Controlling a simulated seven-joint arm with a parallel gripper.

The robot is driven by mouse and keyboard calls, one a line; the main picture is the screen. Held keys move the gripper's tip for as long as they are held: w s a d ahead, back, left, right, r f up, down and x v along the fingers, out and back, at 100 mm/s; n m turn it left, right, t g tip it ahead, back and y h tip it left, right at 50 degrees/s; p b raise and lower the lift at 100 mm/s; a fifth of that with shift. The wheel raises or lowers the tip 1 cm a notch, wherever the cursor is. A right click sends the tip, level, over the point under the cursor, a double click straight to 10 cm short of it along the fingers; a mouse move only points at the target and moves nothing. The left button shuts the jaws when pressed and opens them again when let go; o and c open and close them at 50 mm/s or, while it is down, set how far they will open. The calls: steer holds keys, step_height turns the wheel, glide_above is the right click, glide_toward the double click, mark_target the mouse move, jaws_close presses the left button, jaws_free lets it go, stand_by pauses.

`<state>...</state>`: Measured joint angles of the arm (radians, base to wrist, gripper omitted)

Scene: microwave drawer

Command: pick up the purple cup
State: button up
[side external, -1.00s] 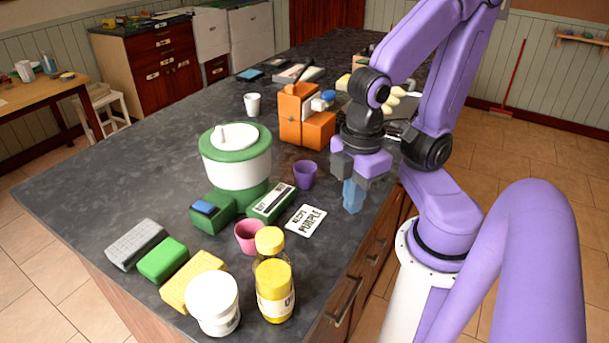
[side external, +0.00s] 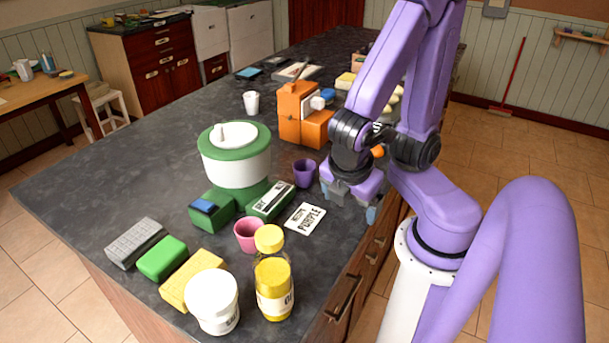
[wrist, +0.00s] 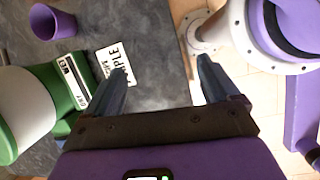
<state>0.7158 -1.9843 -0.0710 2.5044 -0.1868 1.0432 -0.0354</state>
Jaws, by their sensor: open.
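The purple cup (side external: 304,172) stands upright on the dark counter, just right of the green-and-white machine in the side view. In the wrist view the purple cup (wrist: 53,20) is at the upper left, outside the jaws. My gripper (side external: 352,203) is to the right of the cup, near the counter's right edge, and apart from it. In the wrist view my gripper (wrist: 160,80) has its two fingers spread with nothing between them. The view between the fingers shows bare counter and its edge.
A green-and-white machine (side external: 235,160) stands left of the cup, with an orange machine (side external: 297,112) behind it. A white card reading PURPLE (side external: 305,218) lies in front. A pink cup (side external: 249,235) and a yellow-capped bottle (side external: 273,288) stand nearer.

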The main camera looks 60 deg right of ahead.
steer(key=w+f+n+t+h, duration=0.1)
steer(key=w+n+t+h, duration=0.1)
steer(key=n+h, duration=0.2)
steer(key=n+t+h, duration=0.2)
steer(key=n+t, duration=0.4)
glide_toward(306, 172)
steer(key=x, duration=0.5)
steer(key=shift+w+f, duration=0.1)
steer(key=shift+f, duration=0.1)
steer(key=shift+x, duration=2.6)
steer(key=shift+d+r, duration=0.1)
steer(key=shift+r, duration=0.05)
steer(key=c, duration=1.1)
